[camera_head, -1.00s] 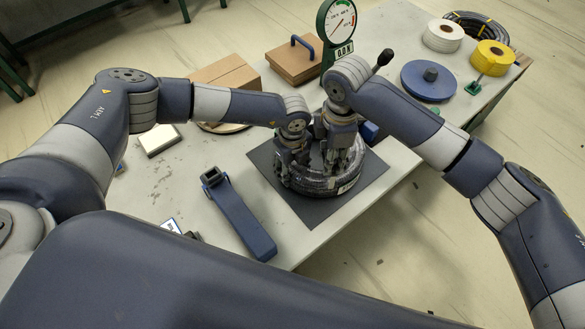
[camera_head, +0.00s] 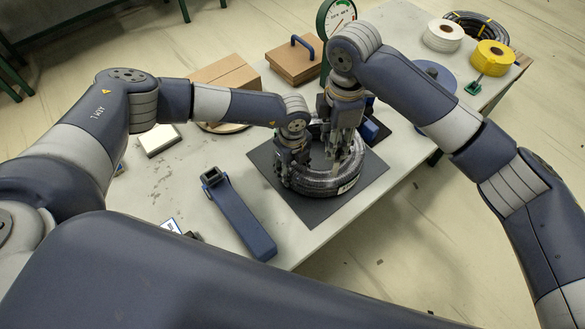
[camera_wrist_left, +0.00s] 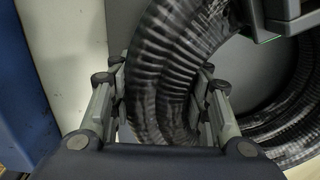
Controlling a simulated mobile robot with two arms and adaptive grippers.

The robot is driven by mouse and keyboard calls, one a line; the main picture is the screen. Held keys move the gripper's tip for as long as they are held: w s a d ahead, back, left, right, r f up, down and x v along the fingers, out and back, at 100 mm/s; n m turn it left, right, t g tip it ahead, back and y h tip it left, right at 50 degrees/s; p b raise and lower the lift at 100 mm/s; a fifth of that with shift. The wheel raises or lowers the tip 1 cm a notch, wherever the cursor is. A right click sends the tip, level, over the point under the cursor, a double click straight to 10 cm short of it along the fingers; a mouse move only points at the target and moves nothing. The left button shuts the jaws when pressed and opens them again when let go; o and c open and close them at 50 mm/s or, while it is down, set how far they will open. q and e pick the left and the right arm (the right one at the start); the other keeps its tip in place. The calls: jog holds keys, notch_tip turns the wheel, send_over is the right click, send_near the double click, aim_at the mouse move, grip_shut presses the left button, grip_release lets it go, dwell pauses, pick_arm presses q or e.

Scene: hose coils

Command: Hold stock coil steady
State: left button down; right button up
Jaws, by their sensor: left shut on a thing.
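The stock coil (camera_head: 322,186) is a dark ribbed hose wrapped in shiny clear film, with a pale label at its front right. It lies flat on a dark square mat (camera_head: 315,213) on the table. My left gripper (camera_head: 284,180) is at the coil's left side. In the left wrist view the left gripper (camera_wrist_left: 165,110) has its fingers on both sides of the coil's hose (camera_wrist_left: 165,75), shut on it. My right gripper (camera_head: 340,155) points down over the coil's far right part; its fingertips are hard to make out.
A blue tape dispenser-like tool (camera_head: 238,215) lies left of the mat. A dial scale (camera_head: 337,15), a brown box with a blue handle (camera_head: 294,62) and a cardboard box (camera_head: 225,77) stand behind. White (camera_head: 443,35) and yellow (camera_head: 490,57) rolls sit at the far right.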

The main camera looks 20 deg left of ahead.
jog(key=shift+r, duration=0.15)
jog(key=shift+r, duration=4.4)
pick_arm(q)
jog(key=c, duration=0.8)
grip_release()
notch_tip(320, 180, up, 12)
jog(key=shift+f, duration=0.1)
